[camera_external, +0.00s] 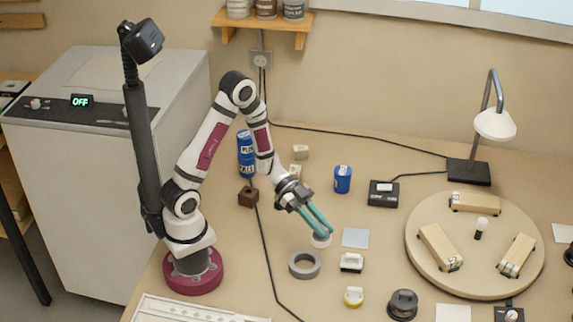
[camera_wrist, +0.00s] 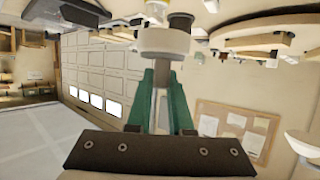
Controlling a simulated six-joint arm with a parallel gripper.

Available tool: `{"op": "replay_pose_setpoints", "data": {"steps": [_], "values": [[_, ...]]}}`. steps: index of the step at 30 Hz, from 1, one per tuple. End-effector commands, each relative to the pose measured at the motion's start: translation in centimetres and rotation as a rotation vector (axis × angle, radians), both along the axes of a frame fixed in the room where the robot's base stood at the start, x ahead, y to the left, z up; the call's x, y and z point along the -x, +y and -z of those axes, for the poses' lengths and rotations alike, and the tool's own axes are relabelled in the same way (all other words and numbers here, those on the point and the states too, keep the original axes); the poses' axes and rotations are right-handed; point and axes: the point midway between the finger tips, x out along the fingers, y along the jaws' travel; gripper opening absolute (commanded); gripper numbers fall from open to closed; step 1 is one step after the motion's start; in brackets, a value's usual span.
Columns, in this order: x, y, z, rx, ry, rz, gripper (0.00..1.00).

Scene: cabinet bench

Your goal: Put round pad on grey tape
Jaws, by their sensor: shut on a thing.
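My gripper's teal fingers point down and to the right, shut on the pad. The grey tape (camera_external: 293,270) is a flat ring lying on the bench, just in front and to the left of the pad. Its open centre shows. I cannot tell whether the pad touches the bench.
A dark round item (camera_external: 403,305) is at the front. A cable (camera_external: 264,250) runs left of the tape. A round board (camera_external: 420,262) holds wooden blocks.

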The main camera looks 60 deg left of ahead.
Motion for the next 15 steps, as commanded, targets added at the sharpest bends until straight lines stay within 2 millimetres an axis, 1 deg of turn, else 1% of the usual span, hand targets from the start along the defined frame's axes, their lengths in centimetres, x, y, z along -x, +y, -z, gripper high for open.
{"op": "replay_pose_setpoints", "data": {"steps": [1, 3, 5, 8, 15], "values": [[0.8, 0.9, 0.2, 0.0, -0.001, 0.043, 0.0], [2.0, 1.9, 0.3, 0.0, -0.001, 0.101, 0.0], [2.7, 2.4, 0.8, 0.001, 0.003, 0.133, 0.0], [3.2, 2.6, 3.0, 0.001, 0.005, 0.153, 0.0], [3.2, 2.6, 7.8, 0.001, 0.003, 0.154, 0.0]]}}
